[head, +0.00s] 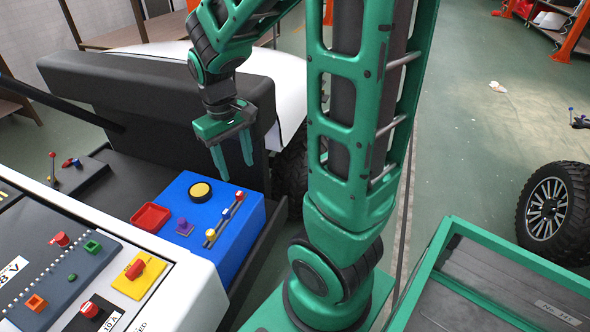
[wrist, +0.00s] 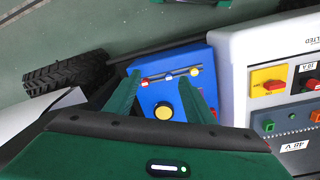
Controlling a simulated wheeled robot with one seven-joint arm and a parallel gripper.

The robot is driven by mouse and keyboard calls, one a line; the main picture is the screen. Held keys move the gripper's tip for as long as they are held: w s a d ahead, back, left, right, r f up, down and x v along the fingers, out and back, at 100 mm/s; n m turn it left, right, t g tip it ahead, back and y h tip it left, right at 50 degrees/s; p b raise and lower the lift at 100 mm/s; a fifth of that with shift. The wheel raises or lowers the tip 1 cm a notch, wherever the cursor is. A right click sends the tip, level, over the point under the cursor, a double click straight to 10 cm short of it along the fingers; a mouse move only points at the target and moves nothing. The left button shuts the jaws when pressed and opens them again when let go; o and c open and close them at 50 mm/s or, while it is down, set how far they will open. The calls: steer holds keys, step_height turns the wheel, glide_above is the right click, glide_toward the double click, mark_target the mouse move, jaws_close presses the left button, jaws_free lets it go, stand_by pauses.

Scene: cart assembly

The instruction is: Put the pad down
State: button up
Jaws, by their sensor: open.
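The blue control box (head: 218,225), the likeliest pad, rests on the dark cart deck next to the white panel. It carries a round yellow button (head: 200,192), a red square tray (head: 150,217), a small purple button and a sloping rod with coloured knobs. My gripper (head: 235,168) is open and empty, with its fingers pointing down at the box's far edge. In the wrist view the blue box (wrist: 178,93) shows between and beyond the open fingers. The fingers look clear of it, but the exact gap cannot be told.
The white control panel (head: 190,290) with coloured switches stands close at the left front. A thick dark backrest (head: 150,95) rises behind the box.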

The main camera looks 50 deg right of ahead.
steer(key=s+d+r+m, duration=0.2)
steer(key=s, duration=0.6)
steer(key=s+d+r+m+y, duration=0.1)
steer(key=s+r+m, duration=0.1)
steer(key=s, duration=0.7)
steer(key=shift+s+d+r+m, duration=0.25)
steer(key=shift+d+m, duration=0.1)
steer(key=shift+m, duration=0.25)
steer(key=shift+w, duration=0.1)
steer(key=shift+w+f, duration=0.25)
steer(key=shift+w, duration=0.4)
steer(key=shift+c, duration=0.3)
